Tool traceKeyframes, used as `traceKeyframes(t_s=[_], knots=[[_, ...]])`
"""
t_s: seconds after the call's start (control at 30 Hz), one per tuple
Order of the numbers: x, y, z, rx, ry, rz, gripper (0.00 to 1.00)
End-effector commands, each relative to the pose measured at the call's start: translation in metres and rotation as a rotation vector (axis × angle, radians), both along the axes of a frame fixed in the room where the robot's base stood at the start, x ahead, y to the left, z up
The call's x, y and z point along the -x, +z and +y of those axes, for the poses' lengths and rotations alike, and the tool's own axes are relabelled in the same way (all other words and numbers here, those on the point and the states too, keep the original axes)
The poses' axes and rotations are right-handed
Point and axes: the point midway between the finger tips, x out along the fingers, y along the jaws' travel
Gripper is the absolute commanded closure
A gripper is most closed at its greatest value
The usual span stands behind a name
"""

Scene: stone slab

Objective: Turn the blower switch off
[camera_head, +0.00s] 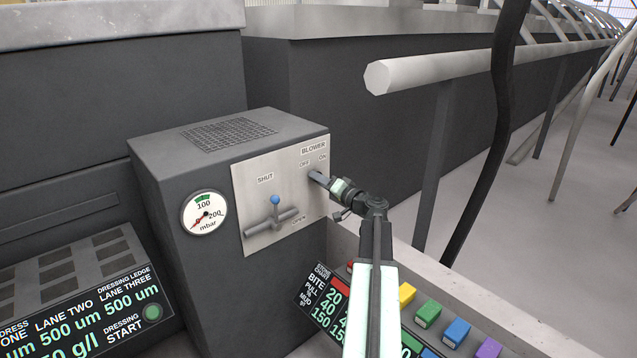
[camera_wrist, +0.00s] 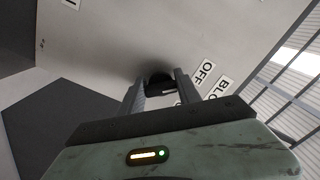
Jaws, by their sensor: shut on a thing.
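The blower switch (camera_wrist: 160,81) is a dark knob on the pale panel (camera_head: 250,225) of a grey box. In the wrist view it sits between the two fingers of my gripper (camera_wrist: 158,88), which is shut on it. In the head view my gripper (camera_head: 320,178) reaches the panel's upper right from the right, just below the OFF label (camera_head: 304,163) and the ON label (camera_head: 323,157). The fingers largely hide the switch there, and I cannot tell which way it points. In the wrist view the OFF label (camera_wrist: 207,72) lies right of the fingers.
A blue-tipped valve lever (camera_head: 275,203) stands on the same panel, left of and below my gripper. A round pressure gauge (camera_head: 204,215) is farther left. Coloured blocks (camera_head: 428,313) lie at the lower right. A black hose (camera_head: 490,130) hangs on the right.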

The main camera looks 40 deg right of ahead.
Motion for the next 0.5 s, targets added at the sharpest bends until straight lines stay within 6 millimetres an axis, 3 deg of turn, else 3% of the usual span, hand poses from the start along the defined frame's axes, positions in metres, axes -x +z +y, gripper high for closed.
traceKeyframes(t_s=[0.4,0.43,0.5], knots=[[-0.0003,0.0011,-0.0015,0.006,-0.003,-0.002,1.0],[-0.0003,0.0011,-0.0015,0.006,-0.003,-0.002,0.55],[-0.0001,0.001,-0.0013,0.006,-0.002,-0.002,0.38]])
